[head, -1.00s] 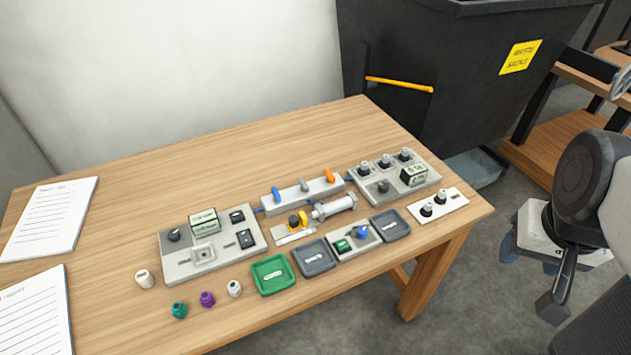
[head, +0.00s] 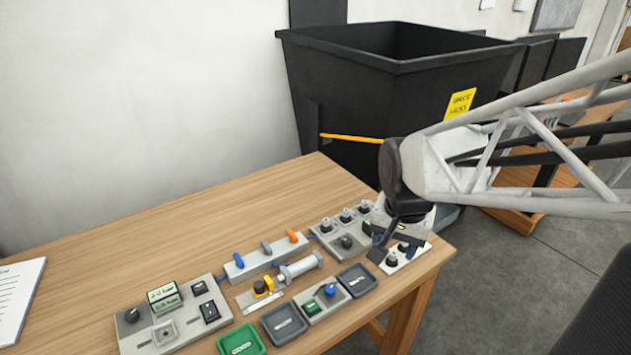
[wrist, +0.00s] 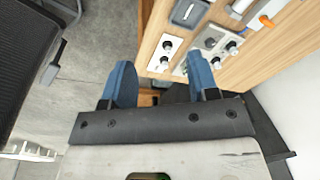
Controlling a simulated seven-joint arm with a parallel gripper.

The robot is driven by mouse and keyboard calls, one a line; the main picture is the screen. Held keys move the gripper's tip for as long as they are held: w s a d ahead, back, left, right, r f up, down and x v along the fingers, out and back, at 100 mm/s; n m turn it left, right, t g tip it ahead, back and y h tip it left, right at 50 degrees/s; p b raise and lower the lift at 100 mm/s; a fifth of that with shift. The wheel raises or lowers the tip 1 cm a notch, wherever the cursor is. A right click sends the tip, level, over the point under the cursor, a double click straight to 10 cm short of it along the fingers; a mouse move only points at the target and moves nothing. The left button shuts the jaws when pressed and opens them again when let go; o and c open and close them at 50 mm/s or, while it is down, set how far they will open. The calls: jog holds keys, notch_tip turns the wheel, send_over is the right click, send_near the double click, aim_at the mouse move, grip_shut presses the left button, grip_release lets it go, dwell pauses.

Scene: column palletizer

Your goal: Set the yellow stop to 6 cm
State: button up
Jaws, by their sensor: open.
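The yellow stop (head: 269,283) sits on a small grey base with a white scale strip (head: 263,303) along its front edge, in the middle of the table in the head view. A black knob is on the stop. The scale marks are too small to read. A grey cylinder (head: 300,267) lies just right of the stop. My gripper (wrist: 160,82) shows two blue fingers spread apart with nothing between them in the wrist view. I cannot make out the stop in the wrist view.
A lever block (head: 262,258) stands behind the stop. Grey trays (head: 284,323) and a green tray (head: 242,341) lie in front, with a panel (head: 175,320) at the left. A black waste bin (head: 400,95) stands behind the table. The table's back left is clear.

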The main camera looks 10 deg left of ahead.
jog(key=w+a+f+m+g, duration=0.1)
jog(key=w+a+f, duration=0.25)
jog(key=a, duration=0.45)
jog(key=w+a+f+m, duration=0.15)
jog(key=a+f, duration=0.25)
jog(key=a, duration=0.4)
send_over(258, 285)
jog(key=shift+m+g, duration=0.3)
jog(key=shift+m, duration=0.15)
notch_tip(258, 285, down, 10)
jog(key=shift+f, duration=0.1)
jog(key=shift+f, duration=0.1)
jog(key=shift+f, duration=3.85)
